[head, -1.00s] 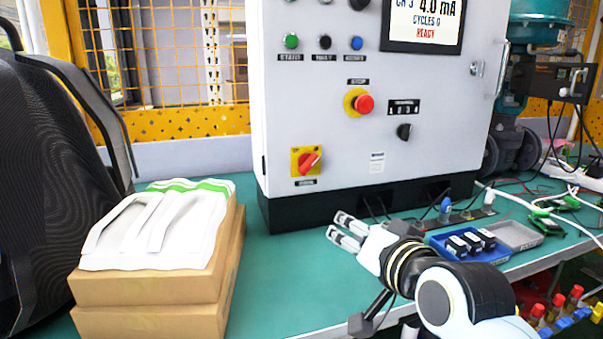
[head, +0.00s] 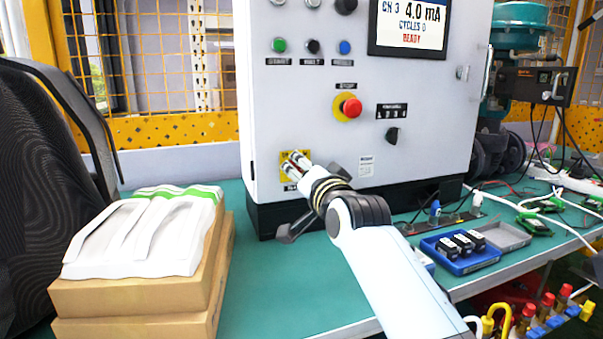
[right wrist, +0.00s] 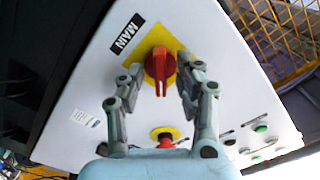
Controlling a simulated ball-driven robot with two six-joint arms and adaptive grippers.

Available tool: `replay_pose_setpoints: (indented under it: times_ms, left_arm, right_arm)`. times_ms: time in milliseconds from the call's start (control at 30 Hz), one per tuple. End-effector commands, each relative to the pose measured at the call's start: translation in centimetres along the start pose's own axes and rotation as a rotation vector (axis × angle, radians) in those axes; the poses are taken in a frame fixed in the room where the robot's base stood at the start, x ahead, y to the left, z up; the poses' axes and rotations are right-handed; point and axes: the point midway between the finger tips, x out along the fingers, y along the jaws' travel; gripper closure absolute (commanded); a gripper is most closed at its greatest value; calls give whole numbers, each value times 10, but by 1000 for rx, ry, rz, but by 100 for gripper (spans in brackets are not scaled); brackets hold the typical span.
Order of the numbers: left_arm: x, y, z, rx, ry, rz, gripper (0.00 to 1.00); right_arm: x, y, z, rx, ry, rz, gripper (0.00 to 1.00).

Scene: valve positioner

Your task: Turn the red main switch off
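The red main switch (right wrist: 160,66) sits on a yellow plate (right wrist: 178,42) next to a MAIN label in the right wrist view. Its handle points down toward my gripper in that view. My right gripper (right wrist: 158,82) is open, with one finger on each side of the red handle; I cannot tell whether they touch it. In the head view the right gripper (head: 292,164) reaches the yellow plate (head: 286,168) at the cabinet's lower left and hides most of the switch. My left gripper is not in view.
The grey cabinet (head: 420,150) also carries a red stop button (head: 351,108) on yellow, a black selector knob (head: 392,136) and several small buttons. Boxes (head: 140,300) with white packaging stand at left. A blue tray (head: 462,262) lies at right on the green bench.

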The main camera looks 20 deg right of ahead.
Motion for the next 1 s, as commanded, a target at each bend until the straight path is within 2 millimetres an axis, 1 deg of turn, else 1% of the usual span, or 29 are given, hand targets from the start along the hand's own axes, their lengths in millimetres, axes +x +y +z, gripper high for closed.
replay_pose_setpoints:
  times_ms: [233,500,800,1000]
  left_arm:
    - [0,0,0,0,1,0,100]
    - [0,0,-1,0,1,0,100]
    - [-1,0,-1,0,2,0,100]
    - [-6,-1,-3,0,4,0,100]
  right_arm:
    - [1,0,0,0,0,0,65]
    - [0,0,0,0,0,0,100]
    - [0,0,0,-6,-1,1,100]
    - [0,-1,-1,-59,-1,1,100]
